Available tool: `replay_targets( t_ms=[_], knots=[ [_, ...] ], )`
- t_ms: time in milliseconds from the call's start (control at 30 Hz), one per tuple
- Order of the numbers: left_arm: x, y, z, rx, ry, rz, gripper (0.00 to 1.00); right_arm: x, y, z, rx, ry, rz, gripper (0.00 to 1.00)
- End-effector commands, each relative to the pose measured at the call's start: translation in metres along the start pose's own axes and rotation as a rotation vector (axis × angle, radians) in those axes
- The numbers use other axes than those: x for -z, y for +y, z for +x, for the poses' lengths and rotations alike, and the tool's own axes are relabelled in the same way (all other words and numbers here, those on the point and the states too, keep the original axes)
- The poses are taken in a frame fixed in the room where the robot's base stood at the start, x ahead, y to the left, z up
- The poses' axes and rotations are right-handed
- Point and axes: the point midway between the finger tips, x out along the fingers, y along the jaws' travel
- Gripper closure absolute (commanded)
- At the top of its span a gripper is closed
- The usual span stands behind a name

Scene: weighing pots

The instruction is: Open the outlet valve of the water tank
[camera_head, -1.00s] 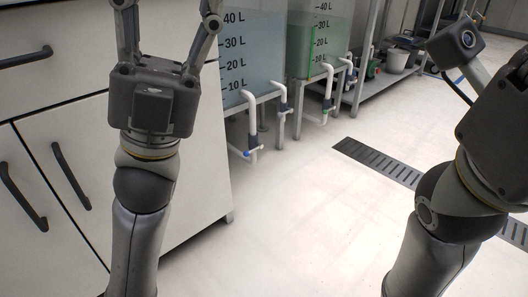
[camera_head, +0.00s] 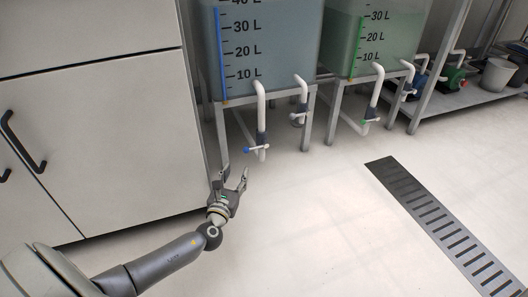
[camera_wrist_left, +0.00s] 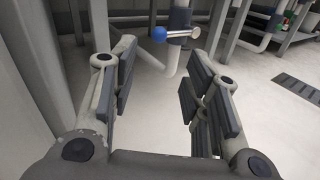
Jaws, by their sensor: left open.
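The left water tank (camera_head: 285,45) holds bluish water and stands on a grey metal frame. Its outlet pipe (camera_head: 260,105) is white and comes down in front. The outlet valve (camera_head: 257,149) low on this pipe has a handle with a blue end, lying crosswise to the pipe. My left gripper (camera_head: 233,172) is open and empty, just below and left of the valve, apart from it. In the left wrist view the valve handle (camera_wrist_left: 176,34) shows ahead, beyond and between the open fingers (camera_wrist_left: 160,90). My right gripper is out of view.
A white cabinet (camera_head: 100,130) is close on the left. A floor drain (camera_head: 430,215) lies right. A shelf with pumps and a bucket (camera_head: 497,76) is farther right. The middle floor is clear.

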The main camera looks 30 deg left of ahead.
Motion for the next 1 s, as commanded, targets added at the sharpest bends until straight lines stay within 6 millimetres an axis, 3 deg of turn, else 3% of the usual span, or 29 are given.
replay_targets(
  t_ms=[167, 600, 1000],
  knots=[
    [0.003, 0.001, 0.019, -0.003, -0.005, 0.01, 0.57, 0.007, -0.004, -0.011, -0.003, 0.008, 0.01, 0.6],
    [0.003, 0.0, 0.093, -0.002, -0.003, 0.005, 0.57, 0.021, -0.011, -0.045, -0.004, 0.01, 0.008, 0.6],
    [0.0, 0.0, 0.107, 0.0, -0.001, 0.004, 0.57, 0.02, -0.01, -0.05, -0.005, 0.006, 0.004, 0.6]
  ],
)
